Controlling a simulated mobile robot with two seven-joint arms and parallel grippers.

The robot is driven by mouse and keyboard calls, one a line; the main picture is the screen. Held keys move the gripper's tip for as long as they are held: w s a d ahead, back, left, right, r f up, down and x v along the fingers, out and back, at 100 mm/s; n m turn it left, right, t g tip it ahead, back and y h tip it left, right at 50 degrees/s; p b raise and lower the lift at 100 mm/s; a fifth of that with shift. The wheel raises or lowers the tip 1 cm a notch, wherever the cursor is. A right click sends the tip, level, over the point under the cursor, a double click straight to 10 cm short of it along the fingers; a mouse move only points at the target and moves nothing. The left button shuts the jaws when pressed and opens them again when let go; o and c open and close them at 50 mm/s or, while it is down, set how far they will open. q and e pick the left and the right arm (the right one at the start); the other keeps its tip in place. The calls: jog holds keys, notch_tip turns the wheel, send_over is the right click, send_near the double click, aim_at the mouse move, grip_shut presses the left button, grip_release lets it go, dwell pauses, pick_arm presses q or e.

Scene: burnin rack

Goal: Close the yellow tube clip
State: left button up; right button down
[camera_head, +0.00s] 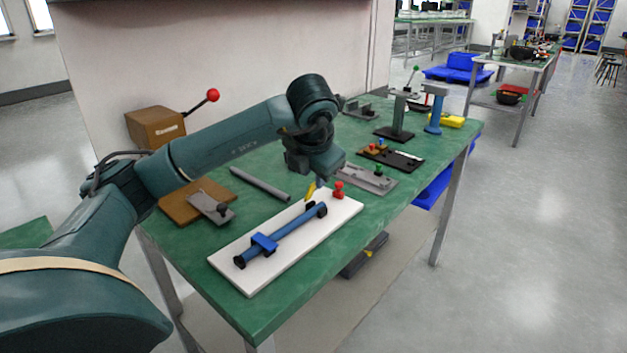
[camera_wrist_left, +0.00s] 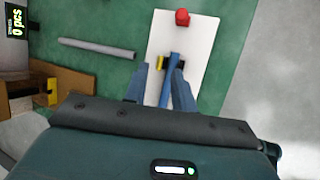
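A white board (camera_head: 236,259) on the green table carries a blue tube (camera_head: 290,229) held along its length, with a blue clip (camera_head: 264,243) near the close end. A yellow tube clip (camera_head: 310,190) stands up at the tube's far end, tilted, and is partly hidden by my gripper. In the left wrist view, yellow parts of the clip (camera_wrist_left: 161,61) show beside the tube (camera_wrist_left: 172,82). My left gripper (camera_head: 319,184) is above this far end, fingers pointing down. In the wrist view its fingers (camera_wrist_left: 161,69) are apart; I cannot tell whether they touch the clip. My right gripper is not in view.
A red knob-like part (camera_head: 339,189) stands on the board beyond the clip. A grey rod (camera_head: 260,184) and a brown board with a grey fixture (camera_head: 209,206) lie left of the white board. Another grey fixture (camera_head: 367,178) stands behind it. Table shows bare around these.

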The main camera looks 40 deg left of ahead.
pick_arm(q)
jog(key=v, duration=0.8)
jog(key=shift+p, duration=0.4)
jog(key=shift+d, duration=0.1)
